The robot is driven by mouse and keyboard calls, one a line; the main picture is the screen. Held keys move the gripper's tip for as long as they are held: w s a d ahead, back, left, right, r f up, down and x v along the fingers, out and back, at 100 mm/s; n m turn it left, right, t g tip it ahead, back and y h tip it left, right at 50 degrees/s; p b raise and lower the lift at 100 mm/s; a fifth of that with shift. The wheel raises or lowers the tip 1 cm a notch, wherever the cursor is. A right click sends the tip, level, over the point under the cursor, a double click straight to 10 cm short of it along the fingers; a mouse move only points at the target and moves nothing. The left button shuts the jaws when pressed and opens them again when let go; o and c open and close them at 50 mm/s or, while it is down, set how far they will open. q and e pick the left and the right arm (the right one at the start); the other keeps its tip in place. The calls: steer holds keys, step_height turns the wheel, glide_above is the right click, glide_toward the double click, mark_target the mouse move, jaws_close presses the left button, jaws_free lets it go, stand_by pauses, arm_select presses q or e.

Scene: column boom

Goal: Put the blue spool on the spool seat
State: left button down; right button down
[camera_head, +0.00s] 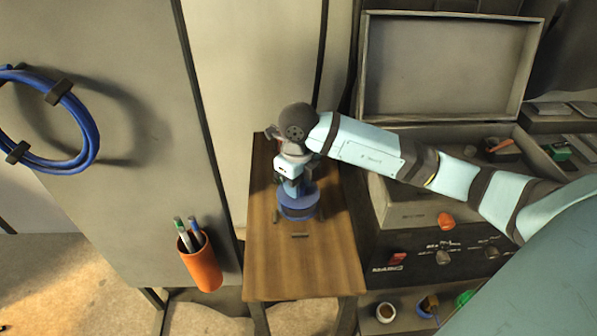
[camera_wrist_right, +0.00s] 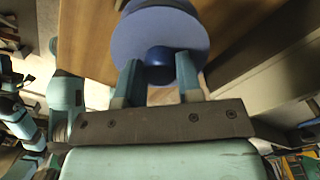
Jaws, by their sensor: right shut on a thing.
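The blue spool (camera_head: 298,207) is at the wooden table, under my right gripper (camera_head: 292,183), which points down. In the right wrist view, the spool's wide blue flange (camera_wrist_right: 140,38) lies beyond the fingertips. My right gripper (camera_wrist_right: 159,80) is shut on the spool's narrower dark blue middle part. Small dark blocks (camera_head: 300,235) stand on the tabletop around the spool; they may belong to the spool seat. The spool hides whatever is beneath it, and I cannot tell whether it touches the tabletop. My left gripper is not in view.
The wooden table (camera_head: 270,270) is clear toward its front. An orange pen cup (camera_head: 203,268) hangs at its left, and a blue cable coil (camera_head: 85,125) on the left panel. An open case (camera_head: 440,65) and a control panel with knobs (camera_head: 443,257) lie right.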

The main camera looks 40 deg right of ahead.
step_height(320, 180, down, 4)
steer(key=shift+f, duration=0.1)
stand_by(0.4)
steer(key=shift+f, duration=0.1)
steer(key=c, duration=0.8)
jaws_free()
